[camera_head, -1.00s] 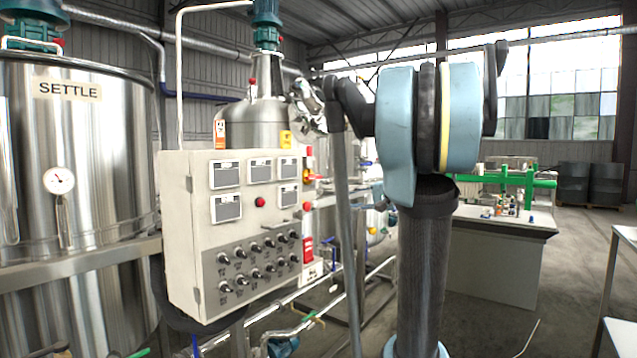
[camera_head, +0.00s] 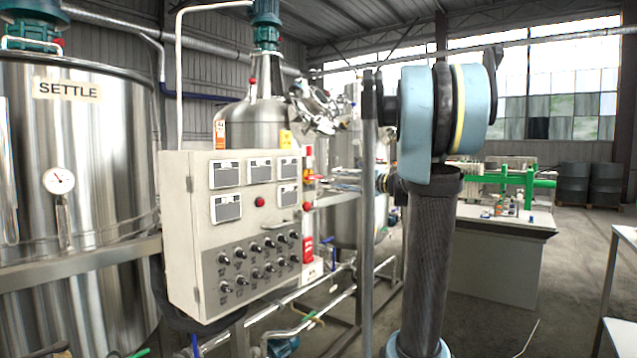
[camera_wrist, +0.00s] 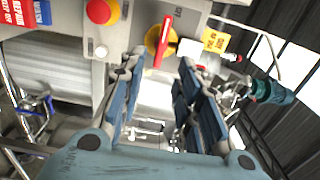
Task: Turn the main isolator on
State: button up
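The main isolator (camera_wrist: 161,41) shows in the wrist view as a yellow round plate with a long red handle, on the pale face of a panel. The handle lies nearly upright in that picture, slightly tilted. My gripper (camera_wrist: 161,62) is open, with its two blue-grey fingers either side of the handle's lower end in the picture. The fingers appear short of the handle, and I see no contact.
A red mushroom button (camera_wrist: 102,11) and a white button (camera_wrist: 100,52) sit left of the isolator in the wrist view. A yellow tag (camera_wrist: 215,40) hangs to its right. The SETTLE tank (camera_head: 95,190) stands left; a bench (camera_head: 500,255) stands right.

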aim_at(317, 178)
jog(key=x, duration=1)
grip_shut()
